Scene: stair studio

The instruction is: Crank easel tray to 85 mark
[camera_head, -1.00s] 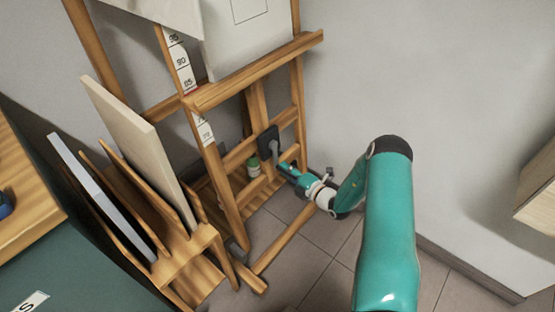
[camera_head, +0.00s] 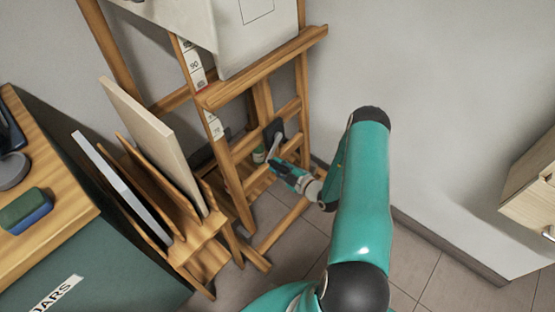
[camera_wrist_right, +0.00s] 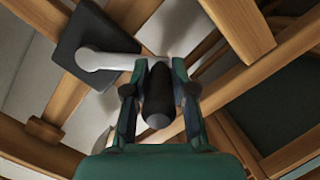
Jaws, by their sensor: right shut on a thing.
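The wooden easel's tray (camera_head: 262,70) holds a pale canvas (camera_head: 250,38). The white number strip (camera_head: 194,66) runs behind the tray's left end. 90 is readable on it, and a red mark shows just above the tray's edge. The crank has a black plate (camera_wrist_right: 82,42), a grey arm (camera_wrist_right: 108,60) and a dark grip (camera_wrist_right: 158,98). My right gripper (camera_head: 275,164) is at the crank, low on the easel. In the wrist view my right gripper (camera_wrist_right: 158,100) has its fingers on both sides of the dark grip, shut on it. My left gripper is out of view.
A wooden rack (camera_head: 195,238) with upright panels (camera_head: 140,110) stands left of the easel. A table (camera_head: 40,200) with a green-blue block (camera_head: 25,210) is at far left. A drawer cabinet (camera_head: 530,195) is at right. Grey floor lies between.

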